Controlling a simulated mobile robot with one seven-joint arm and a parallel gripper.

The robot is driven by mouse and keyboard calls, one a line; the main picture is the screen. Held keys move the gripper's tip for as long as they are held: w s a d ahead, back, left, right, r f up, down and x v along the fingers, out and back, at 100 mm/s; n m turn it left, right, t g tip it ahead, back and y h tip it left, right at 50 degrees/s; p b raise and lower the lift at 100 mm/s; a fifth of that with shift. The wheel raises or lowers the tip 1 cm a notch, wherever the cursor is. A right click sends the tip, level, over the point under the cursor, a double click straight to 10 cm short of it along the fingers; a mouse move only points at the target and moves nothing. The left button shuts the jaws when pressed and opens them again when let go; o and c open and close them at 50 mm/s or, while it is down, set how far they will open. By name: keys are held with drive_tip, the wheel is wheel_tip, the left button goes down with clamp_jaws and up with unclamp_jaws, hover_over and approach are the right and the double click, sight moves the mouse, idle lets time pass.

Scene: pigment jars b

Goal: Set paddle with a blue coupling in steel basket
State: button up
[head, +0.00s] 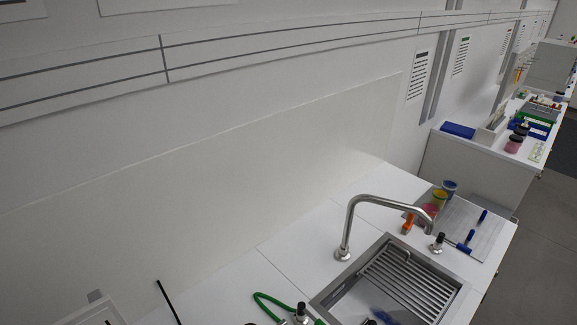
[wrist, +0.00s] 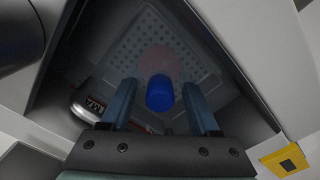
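In the wrist view, my gripper (wrist: 160,92) is open, its two fingers apart with a rounded blue piece (wrist: 160,94) showing between them. A gap shows on each side of the blue piece. A faint reddish round shape lies just beyond it; I cannot tell if they are one paddle. Beyond is a dark recess with a perforated floor (wrist: 125,50); I cannot tell whether it is the steel basket or a basin. In the head view, a blurred blue thing (head: 382,315) lies low in the sink (head: 345,298). My gripper is not visible there.
A barred steel rack (head: 410,278) lies over the sink, behind it a tall curved faucet (head: 350,225). A green hose (head: 270,300) lies left.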

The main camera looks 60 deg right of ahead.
wheel_tip(320, 180, up, 12)
drive_tip(key=shift+r, duration=0.2)
idle(0.5)
idle(0.6)
